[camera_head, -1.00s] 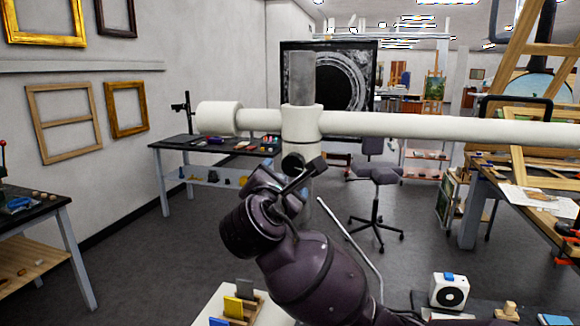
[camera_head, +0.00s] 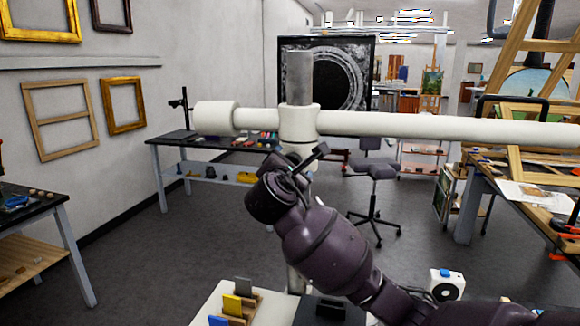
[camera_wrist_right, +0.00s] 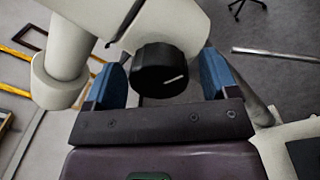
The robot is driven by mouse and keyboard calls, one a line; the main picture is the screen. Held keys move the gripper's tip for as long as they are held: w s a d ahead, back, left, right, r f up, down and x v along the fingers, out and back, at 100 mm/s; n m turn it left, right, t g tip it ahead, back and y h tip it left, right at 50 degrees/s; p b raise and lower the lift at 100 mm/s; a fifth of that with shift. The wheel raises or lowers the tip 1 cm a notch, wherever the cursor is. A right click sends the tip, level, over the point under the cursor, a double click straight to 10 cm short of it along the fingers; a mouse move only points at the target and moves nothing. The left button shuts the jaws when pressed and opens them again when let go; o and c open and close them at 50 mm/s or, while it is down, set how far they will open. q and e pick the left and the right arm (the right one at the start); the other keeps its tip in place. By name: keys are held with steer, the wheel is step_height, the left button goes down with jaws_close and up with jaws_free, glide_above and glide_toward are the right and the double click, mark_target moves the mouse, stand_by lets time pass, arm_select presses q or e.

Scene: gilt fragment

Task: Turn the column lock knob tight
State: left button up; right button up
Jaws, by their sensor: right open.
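The column (camera_head: 300,78) is a grey upright pole with a white collar (camera_head: 299,123) carrying a long white horizontal arm (camera_head: 430,126). The column lock knob (camera_wrist_right: 160,70) is black and round with a white mark, on the collar's lower housing. My right gripper (camera_head: 300,166) is just below the collar in the head view and hides most or all of the knob there. In the right wrist view, my right gripper's blue fingers (camera_wrist_right: 167,75) are open on either side of the knob, with a visible gap on each side. My left gripper is out of view.
A white device with a black disc (camera_head: 446,287) stands at lower right. A dark stool (camera_head: 375,172) and a long bench (camera_head: 215,143) are behind.

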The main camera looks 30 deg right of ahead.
steer(key=c, duration=0.9)
steer(key=shift+m, duration=0.3)
steer(key=m, duration=0.3)
steer(key=shift+f, duration=0.1)
steer(key=m+b, duration=0.1)
steer(key=m, duration=0.3)
steer(key=m+b, duration=0.1)
steer(key=m, duration=0.1)
steer(key=shift+a+f+m+h, duration=0.1)
steer(key=shift+m+h, duration=0.2)
steer(key=shift+m, duration=0.1)
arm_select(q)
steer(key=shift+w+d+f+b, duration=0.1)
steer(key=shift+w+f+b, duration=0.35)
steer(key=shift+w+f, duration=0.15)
arm_select(e)
steer(key=shift+m, duration=2)
